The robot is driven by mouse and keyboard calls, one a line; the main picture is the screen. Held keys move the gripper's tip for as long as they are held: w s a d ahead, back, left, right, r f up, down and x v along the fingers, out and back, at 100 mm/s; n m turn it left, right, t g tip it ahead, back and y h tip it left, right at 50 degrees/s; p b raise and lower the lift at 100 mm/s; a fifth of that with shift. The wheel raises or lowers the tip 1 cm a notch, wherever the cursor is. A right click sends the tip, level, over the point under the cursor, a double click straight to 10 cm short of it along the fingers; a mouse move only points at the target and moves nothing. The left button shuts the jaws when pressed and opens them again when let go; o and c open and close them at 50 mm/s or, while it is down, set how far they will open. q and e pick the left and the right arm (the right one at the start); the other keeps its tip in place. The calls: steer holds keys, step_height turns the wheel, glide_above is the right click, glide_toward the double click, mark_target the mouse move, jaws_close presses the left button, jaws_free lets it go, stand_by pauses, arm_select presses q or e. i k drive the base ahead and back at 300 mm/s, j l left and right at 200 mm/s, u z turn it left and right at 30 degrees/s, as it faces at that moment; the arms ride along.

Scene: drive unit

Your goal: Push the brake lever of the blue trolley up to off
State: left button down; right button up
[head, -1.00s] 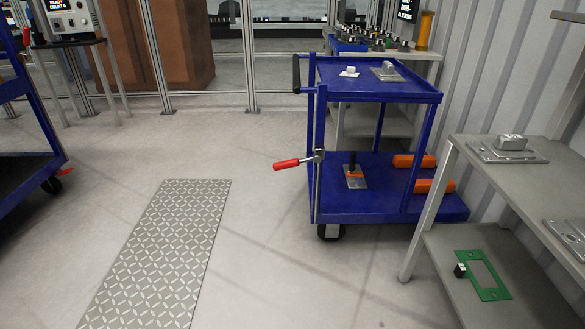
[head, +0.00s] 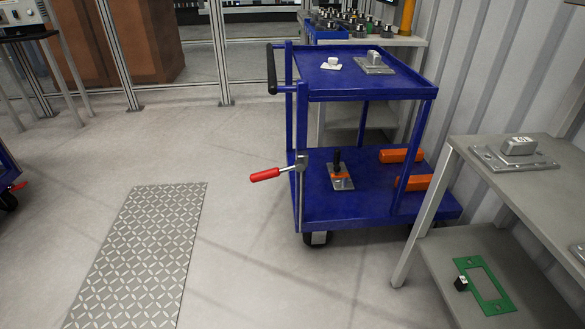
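The blue trolley (head: 340,212) stands right of the middle in the head view, with a top tray and a lower shelf. Its brake lever (head: 265,175) has a red grip and a metal shaft. The lever sticks out to the left from a pivot on the trolley's near left post, close to level, with the red end slightly lower than the pivot. Neither of my grippers shows in the view, and nothing touches the lever.
A grey bench (head: 468,178) with metal parts and a green frame (head: 486,287) stands close to the trolley's right. A patterned metal plate (head: 140,255) lies on the floor at left. The floor between plate and trolley is clear. A corrugated wall rises behind at right.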

mark_target(299, 166)
steer(key=i+j+z, duration=0.35)
steer(key=i, duration=0.15)
steer(key=i+j+z, duration=0.35)
steer(key=i+l, duration=0.05)
steer(key=i, duration=0.1)
